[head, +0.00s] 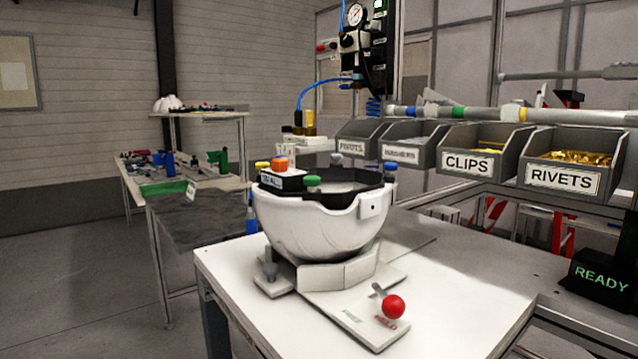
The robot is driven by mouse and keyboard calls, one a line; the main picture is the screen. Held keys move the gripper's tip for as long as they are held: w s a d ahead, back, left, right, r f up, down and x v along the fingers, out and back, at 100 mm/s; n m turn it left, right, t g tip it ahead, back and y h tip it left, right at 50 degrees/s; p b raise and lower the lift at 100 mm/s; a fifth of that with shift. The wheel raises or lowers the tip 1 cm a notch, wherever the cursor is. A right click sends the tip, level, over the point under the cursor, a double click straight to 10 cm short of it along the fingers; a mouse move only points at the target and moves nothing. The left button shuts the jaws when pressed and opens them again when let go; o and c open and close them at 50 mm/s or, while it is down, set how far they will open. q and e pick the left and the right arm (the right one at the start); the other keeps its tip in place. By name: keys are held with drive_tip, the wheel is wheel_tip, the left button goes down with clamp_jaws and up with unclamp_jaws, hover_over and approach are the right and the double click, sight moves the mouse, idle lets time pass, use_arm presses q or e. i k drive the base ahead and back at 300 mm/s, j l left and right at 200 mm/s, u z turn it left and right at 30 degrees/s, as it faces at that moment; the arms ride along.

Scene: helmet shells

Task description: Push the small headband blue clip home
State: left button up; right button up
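A white helmet shell (318,228) sits upside down in a light grey holder (338,274) on the white bench. A black headband ring (350,192) lies around its open rim. A small blue clip (390,167) stands up at the right side of the ring. I cannot tell how far it is seated. Green (312,182), grey (336,160), orange (280,164) and yellow (262,166) clips also stand around the rim. Neither of my grippers is in view.
A lever with a red ball (393,307) stands on a plate at the bench front. Bins marked CLIPS (468,162) and RIVETS (563,179) sit behind at right. A box reading READY (600,275) is far right. The bench (470,290) is clear right of the lever.

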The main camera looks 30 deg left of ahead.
sight(391, 166)
drive_tip(key=k+l, duration=0.25)
drive_tip(key=k, duration=0.15)
drive_tip(key=k+l+u, duration=0.1)
drive_tip(key=k+l, duration=0.15)
drive_tip(key=k, duration=0.15)
drive_tip(key=k+l, duration=0.2)
drive_tip(key=k, duration=0.2)
drive_tip(key=u, duration=1.5)
